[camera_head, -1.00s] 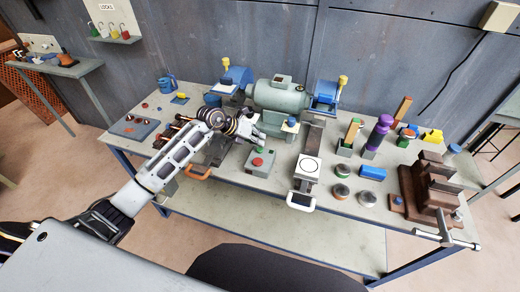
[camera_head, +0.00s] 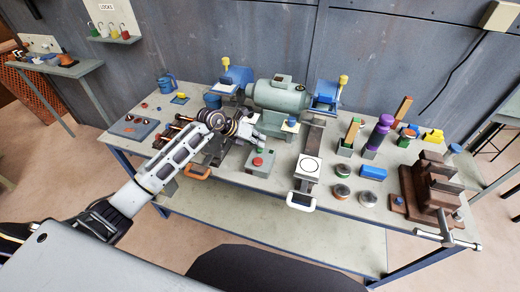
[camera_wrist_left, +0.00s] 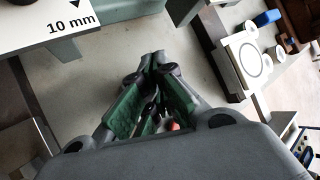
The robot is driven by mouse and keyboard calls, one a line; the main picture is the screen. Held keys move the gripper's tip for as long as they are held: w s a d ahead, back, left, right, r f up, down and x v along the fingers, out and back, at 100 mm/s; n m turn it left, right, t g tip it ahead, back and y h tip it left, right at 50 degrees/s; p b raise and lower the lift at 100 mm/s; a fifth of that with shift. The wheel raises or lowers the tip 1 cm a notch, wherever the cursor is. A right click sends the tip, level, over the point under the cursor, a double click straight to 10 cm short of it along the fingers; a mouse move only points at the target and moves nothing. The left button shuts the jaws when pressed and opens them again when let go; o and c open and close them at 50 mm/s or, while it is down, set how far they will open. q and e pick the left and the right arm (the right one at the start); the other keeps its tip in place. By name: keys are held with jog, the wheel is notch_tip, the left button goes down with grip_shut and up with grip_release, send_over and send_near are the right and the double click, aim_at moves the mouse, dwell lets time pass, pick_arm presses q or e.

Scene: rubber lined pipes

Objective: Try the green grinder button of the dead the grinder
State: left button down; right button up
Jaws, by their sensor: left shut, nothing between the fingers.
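The bench grinder (camera_head: 280,95) has a grey-green motor body with a blue guard at each end and stands at the back of the workbench. A small green button box (camera_head: 259,170) sits on the bench in front of it, with a red button (camera_head: 257,161) on its near side. My left gripper (camera_head: 261,143) is shut and empty, its fingertips at the far side of the box. I cannot tell whether they touch it. The green button is hidden by the fingers or too small to make out. In the left wrist view the red button (camera_wrist_left: 174,126) shows partly between the finger links.
A white plate with a black circle (camera_head: 308,169) stands right of the box. A row of dark parts lies left of my wrist. A blue block (camera_head: 373,172), round tins and a brown vise (camera_head: 432,195) are farther right. Some bare bench shows in front of the grinder.

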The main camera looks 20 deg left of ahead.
pick_arm(q)
jog(key=shift+f, duration=0.45)
dwell(0.7)
jog(key=shift+r, duration=0.25)
jog(key=shift+r+p, duration=0.5)
jog(key=shift+r, duration=0.25)
dwell(0.4)
jog(key=shift+r+p, duration=1.7)
jog(key=shift+r, duration=0.8)
